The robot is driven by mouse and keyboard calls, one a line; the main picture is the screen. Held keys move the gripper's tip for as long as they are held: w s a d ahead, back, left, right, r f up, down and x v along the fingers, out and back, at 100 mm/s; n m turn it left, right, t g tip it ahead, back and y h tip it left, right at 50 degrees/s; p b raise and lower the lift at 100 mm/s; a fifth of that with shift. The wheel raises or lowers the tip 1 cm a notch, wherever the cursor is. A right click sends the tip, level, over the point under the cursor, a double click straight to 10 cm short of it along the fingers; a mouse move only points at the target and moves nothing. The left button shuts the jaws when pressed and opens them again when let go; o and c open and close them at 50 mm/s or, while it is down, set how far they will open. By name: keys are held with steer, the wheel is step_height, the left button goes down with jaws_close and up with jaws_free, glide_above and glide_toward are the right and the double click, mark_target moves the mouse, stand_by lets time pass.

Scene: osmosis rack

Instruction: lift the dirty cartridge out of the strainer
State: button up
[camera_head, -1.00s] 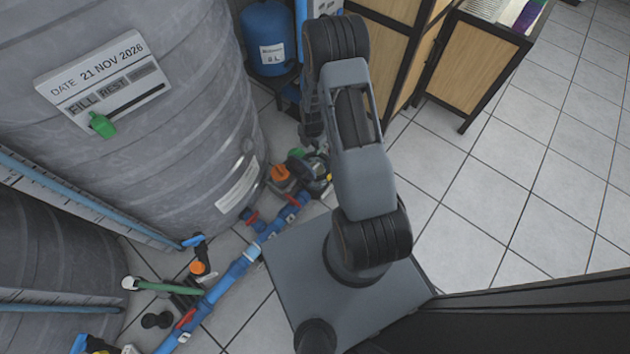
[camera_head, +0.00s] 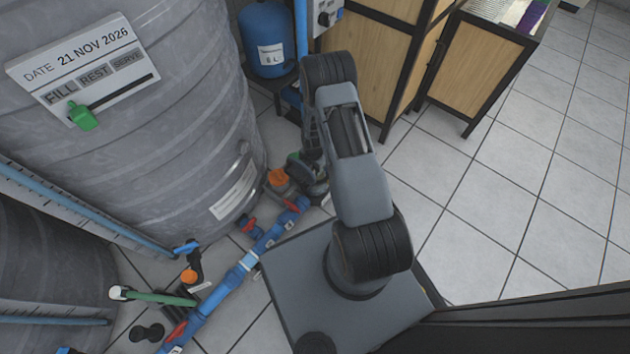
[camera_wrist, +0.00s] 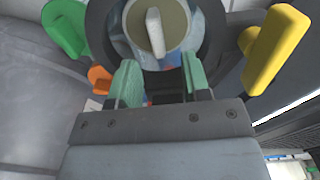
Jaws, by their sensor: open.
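The dirty cartridge (camera_wrist: 158,28) shows in the wrist view as a round, dull beige top with an upright pale tab in its middle. It sits inside the dark round rim of the strainer (camera_wrist: 100,30). My gripper (camera_wrist: 160,84) is open, its two teal fingertips apart just below the cartridge in the picture, with nothing held between them. I cannot tell whether the fingertips touch the rim. In the head view the strainer area (camera_head: 318,186) is small and partly hidden behind my arm, and the fingertips cannot be made out there.
A green handle (camera_wrist: 66,28) and an orange handle (camera_wrist: 99,80) stand left of the strainer, a yellow handle (camera_wrist: 273,50) right. In the head view, a blue pipe (camera_head: 236,270) runs beside a large grey tank (camera_head: 150,130). A wooden cabinet (camera_head: 375,60) stands behind; floor at right is clear.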

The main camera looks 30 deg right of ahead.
step_height(320, 180, down, 4)
steer(key=shift+a+r+b, duration=0.1)
steer(key=shift+b, duration=0.7)
jaws_close()
